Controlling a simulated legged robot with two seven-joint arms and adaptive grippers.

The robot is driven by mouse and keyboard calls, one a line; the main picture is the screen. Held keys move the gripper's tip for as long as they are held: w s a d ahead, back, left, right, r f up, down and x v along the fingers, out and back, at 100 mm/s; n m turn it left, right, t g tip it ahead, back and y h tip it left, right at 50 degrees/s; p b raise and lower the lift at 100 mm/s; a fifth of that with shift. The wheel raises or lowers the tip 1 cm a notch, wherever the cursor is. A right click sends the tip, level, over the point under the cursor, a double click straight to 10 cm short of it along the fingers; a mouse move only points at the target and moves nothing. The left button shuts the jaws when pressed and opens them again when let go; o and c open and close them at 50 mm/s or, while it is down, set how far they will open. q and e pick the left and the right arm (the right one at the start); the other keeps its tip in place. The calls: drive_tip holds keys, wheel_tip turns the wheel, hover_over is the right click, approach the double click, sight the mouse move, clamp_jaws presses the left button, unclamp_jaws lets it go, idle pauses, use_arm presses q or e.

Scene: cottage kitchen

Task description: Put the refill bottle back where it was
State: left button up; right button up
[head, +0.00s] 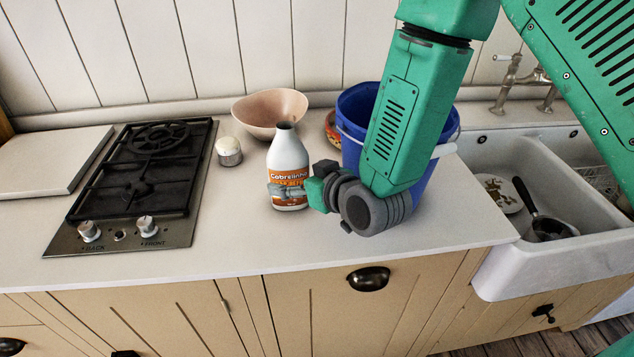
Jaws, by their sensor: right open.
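The refill bottle (287,156) is white with an orange label and a dark opening at the top. It stands upright on the white counter, left of the blue bucket. My right gripper (283,191) is open at the lower part of the bottle, with a finger across the front of the label. The other finger is hidden, so I cannot tell whether it touches the bottle. My right arm comes down from the upper right in front of the bucket. My left gripper is out of view.
A blue bucket (352,110) stands close right of the bottle, partly behind my arm. A pinkish bowl (262,110) is behind it. A small jar (229,152) and the gas hob (145,170) lie left. The sink (545,240) is right. The counter front (240,235) is clear.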

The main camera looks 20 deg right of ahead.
drive_tip(key=v, duration=0.9)
drive_tip(key=shift+f, duration=0.1)
